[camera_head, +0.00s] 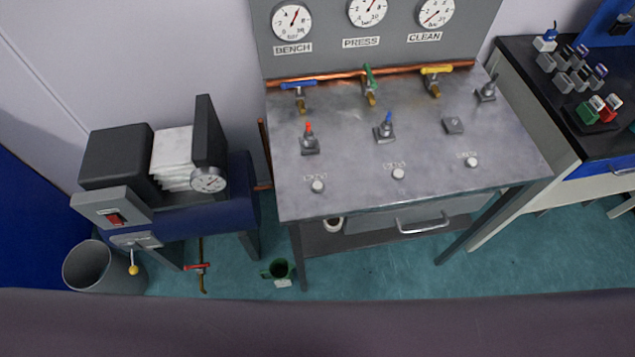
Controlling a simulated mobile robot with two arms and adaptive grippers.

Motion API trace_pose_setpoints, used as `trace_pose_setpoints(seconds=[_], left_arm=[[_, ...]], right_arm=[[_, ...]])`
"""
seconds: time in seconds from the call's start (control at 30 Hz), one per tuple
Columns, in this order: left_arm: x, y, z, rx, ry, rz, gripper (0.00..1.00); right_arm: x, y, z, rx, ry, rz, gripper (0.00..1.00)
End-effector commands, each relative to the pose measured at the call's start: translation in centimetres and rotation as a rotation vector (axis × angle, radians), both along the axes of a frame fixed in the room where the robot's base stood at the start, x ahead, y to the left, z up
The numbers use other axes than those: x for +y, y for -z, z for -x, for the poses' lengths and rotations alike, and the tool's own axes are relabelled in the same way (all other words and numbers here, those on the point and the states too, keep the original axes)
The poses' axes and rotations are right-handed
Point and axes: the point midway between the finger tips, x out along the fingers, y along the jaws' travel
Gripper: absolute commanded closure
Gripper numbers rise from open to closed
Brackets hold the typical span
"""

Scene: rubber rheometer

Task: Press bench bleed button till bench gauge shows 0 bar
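The bench gauge (292,21) is a round white dial above the label BENCH on the grey back panel. Its red needle points up and slightly right; the value is too small to read exactly. Three small white buttons stand along the front of the metal bench top (350,195): a left button (317,186), a middle button (398,173) and a right button (471,162). Their labels are too small to read. The left button lies in the same column as the bench gauge. Neither of my grippers is in view.
Press gauge (367,10) and clean gauge (436,12) are beside it. Blue (298,85), green (369,82) and yellow (436,72) valve handles sit below. Red (309,138) and blue (386,127) levers stand on the bench. The floor in front is mostly clear.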

Motion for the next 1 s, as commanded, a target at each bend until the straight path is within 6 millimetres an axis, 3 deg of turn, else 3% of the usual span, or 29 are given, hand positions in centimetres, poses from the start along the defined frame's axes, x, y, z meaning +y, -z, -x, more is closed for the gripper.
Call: trace_pose_setpoints(seconds=[0.2,1.0], left_arm=[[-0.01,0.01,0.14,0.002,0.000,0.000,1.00],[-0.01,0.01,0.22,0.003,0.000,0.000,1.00]], right_arm=[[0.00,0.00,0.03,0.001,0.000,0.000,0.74],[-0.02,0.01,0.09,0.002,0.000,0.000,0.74]])
